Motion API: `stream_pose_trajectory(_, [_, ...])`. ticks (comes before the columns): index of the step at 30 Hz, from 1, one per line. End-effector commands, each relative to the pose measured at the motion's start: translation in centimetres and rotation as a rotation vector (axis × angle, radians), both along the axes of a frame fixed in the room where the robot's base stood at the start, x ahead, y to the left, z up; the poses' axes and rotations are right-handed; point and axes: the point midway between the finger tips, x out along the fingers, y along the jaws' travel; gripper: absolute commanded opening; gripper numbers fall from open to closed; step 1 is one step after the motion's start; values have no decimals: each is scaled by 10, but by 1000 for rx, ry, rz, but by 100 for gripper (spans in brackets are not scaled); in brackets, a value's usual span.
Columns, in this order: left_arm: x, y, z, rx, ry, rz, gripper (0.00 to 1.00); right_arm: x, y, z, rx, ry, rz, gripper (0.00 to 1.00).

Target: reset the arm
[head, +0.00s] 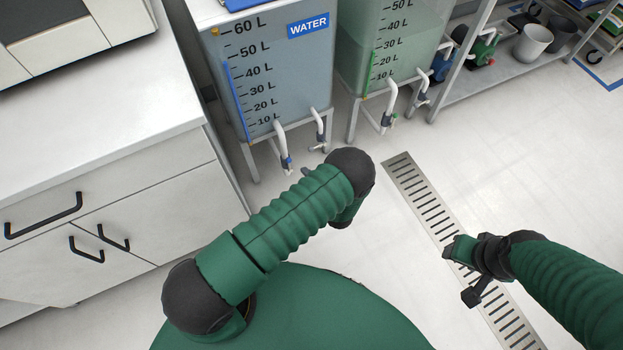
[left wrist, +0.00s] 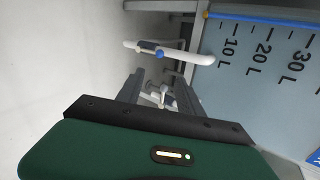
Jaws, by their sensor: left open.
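My left arm (head: 300,215) comes in from the left in green ribbed sleeving, with a dark round joint at its end. Its gripper is mostly hidden behind the arm in the head view. In the left wrist view my left gripper (left wrist: 158,88) is open, with two grey fingers apart and nothing held between them. A white tap pipe of the water tank shows beyond the fingertips. My right gripper (head: 472,270) is over the floor drain at the right of the head view, and its jaw state is unclear.
The blue water tank (head: 270,75) and a green-tinted tank (head: 392,50) stand on frames, with white tap pipes low in front. A white cabinet (head: 110,190) is at left. A metal shelf (head: 505,75) with pots is at upper right. A slotted drain (head: 420,195) crosses the open floor.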

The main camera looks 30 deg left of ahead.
Motion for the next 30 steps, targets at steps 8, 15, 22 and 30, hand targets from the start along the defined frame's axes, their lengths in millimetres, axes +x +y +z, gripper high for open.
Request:
stream_pose_trajectory(8, [0,-1,0,4,0,0,44,0,0,-1,0,0,1,44])
stream_pose_trajectory(15, [24,-19,26,-156,-61,11,44,0,0,0,0,0,0,44])
stream_pose_trajectory(22, [45,-78,142,-748,-136,111,44,0,0,-1,0,0,0,44])
stream_pose_trajectory(30, [-51,-87,248,-1060,-16,343,44,0,0,-1,0,0,0,44])
